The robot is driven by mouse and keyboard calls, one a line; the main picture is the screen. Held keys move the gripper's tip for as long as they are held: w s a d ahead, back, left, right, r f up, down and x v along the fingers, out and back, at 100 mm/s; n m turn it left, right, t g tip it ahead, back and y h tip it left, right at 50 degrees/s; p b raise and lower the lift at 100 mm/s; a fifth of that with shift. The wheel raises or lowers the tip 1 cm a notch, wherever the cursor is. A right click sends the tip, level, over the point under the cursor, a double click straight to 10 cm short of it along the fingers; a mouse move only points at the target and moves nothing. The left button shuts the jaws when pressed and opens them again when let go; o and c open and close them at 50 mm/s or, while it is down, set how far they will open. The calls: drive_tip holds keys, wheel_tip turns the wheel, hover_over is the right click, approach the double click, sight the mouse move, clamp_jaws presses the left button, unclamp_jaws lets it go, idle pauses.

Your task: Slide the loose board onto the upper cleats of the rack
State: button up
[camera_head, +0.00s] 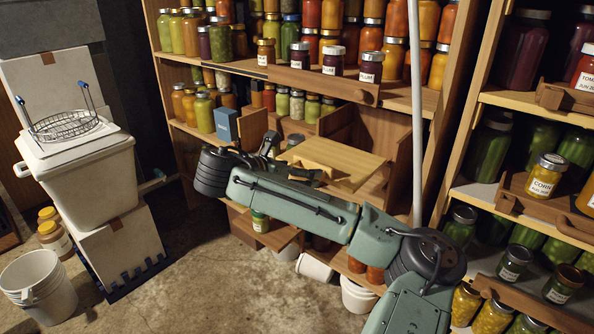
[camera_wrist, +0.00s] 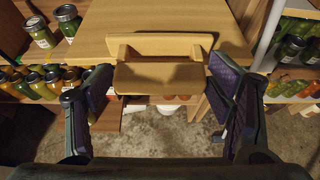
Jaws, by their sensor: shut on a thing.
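The loose board (camera_head: 343,157) is a flat, light wooden panel, roughly level at the rack in the head view. In the wrist view the board (camera_wrist: 225,38) reaches away from me, with a wooden handle block (camera_wrist: 158,77) on its near edge. My gripper (camera_wrist: 160,88) has one finger at each end of this handle and is shut on it. In the head view my gripper (camera_head: 297,168) is at the board's near left edge, partly hidden by my arm. The rack (camera_head: 397,165) shows wooden side panels around the board. I cannot make out the cleats or whether the board touches them.
Shelves (camera_head: 300,75) full of jars rise behind the rack. A blue box (camera_head: 226,124) stands left of it. A white pole (camera_head: 416,110) and another jar shelf (camera_head: 500,195) stand right. A white bin (camera_head: 85,175) is at left; concrete floor (camera_head: 195,245) is open in front of it.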

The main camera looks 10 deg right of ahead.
sight(311, 163)
drive_tip(key=shift+r, duration=0.15)
drive_tip(key=shift+w+d+f+p, duration=0.15)
drive_tip(key=shift+w+d, duration=0.65)
drive_tip(key=shift+d, duration=0.25)
drive_tip(key=shift+w+d+f+p, duration=0.1)
drive_tip(key=shift+w+d+p, duration=0.05)
drive_tip(key=shift+w+d, duration=0.75)
drive_tip(key=shift+w+d+r+p, duration=0.1)
drive_tip(key=shift+w+d+p, duration=0.4)
drive_tip(key=shift+w+d, duration=0.9)
drive_tip(key=shift+w+d+f+p, duration=0.1)
drive_tip(key=shift+w+d+p, duration=0.45)
drive_tip(key=shift+w+d, duration=0.85)
drive_tip(key=shift+w+d+r+p, duration=0.1)
drive_tip(key=shift+w+d+p, duration=0.55)
drive_tip(key=shift+d, duration=1.35)
drive_tip(key=shift+w+d+p, duration=0.55)
drive_tip(key=shift+w+d, duration=0.55)
drive_tip(key=shift+d, duration=0.2)
drive_tip(key=shift+w+d+p, duration=0.55)
drive_tip(key=shift+w+d, duration=0.5)
drive_tip(key=shift+d, duration=0.2)
drive_tip(key=shift+f, duration=0.6)
drive_tip(key=o, duration=2)
drive_tip(key=shift+s+a+f, duration=0.1)
